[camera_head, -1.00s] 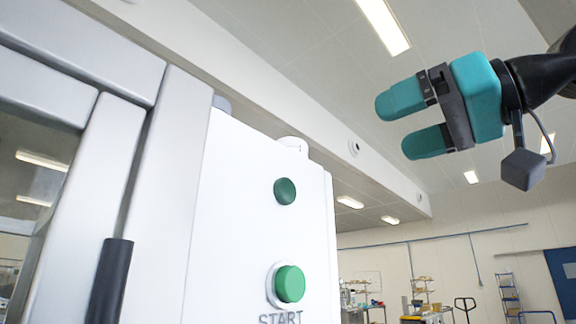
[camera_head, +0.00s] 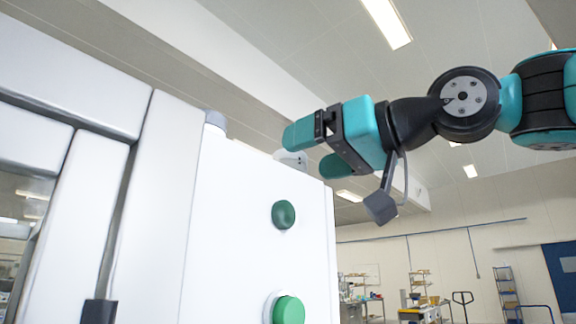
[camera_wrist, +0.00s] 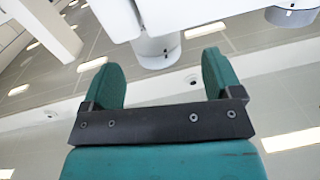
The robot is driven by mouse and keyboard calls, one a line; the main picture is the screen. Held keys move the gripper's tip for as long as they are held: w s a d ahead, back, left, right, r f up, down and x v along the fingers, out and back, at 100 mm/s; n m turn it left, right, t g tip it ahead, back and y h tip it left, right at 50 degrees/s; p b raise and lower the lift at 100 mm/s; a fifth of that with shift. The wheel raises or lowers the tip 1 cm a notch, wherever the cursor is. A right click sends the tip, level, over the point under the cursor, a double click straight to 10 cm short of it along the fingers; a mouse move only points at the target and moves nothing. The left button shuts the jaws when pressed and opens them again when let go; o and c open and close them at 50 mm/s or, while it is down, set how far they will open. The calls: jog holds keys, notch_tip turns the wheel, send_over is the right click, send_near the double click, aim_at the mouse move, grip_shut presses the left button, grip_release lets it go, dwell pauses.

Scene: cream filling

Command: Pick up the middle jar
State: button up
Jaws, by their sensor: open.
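My gripper (camera_head: 306,152) is open, with teal fingers, at the top right edge of the white machine in the head view. A white cylindrical thing (camera_head: 288,159), perhaps a jar, shows on the machine's top beside the fingers and is partly hidden by them. In the wrist view a white cylinder with a grey band (camera_wrist: 157,48) appears between and beyond the two open fingers (camera_wrist: 160,72). A second cylinder (camera_wrist: 292,16) is at the upper right there. I cannot tell which jar is the middle one, and no contact is clear.
The white machine (camera_head: 235,210) fills the left of the head view, with a dark green button (camera_head: 283,214) and a brighter green one (camera_head: 289,310) on its front. A grey-topped post or cap (camera_head: 215,119) stands at its upper edge. Shelves (camera_head: 505,290) are far off.

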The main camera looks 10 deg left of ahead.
aim_at(305, 155)
jog(key=p+x, duration=0.1)
jog(key=x, duration=0.1)
jog(key=p+x, duration=0.1)
jog(key=x, duration=0.1)
jog(key=shift+w+d+r+p, duration=0.1)
jog(key=shift+w+r+p, duration=0.05)
jog(key=shift+r+p, duration=0.2)
jog(key=shift+w+a+f, duration=0.1)
jog(key=shift+w+a, duration=0.15)
jog(key=shift+a, duration=0.2)
jog(key=c, duration=1.1)
jog(key=shift+o, duration=0.2)
notch_tip(305, 155, up, 20)
jog(key=p, duration=1.1)
jog(key=shift+p, duration=0.35)
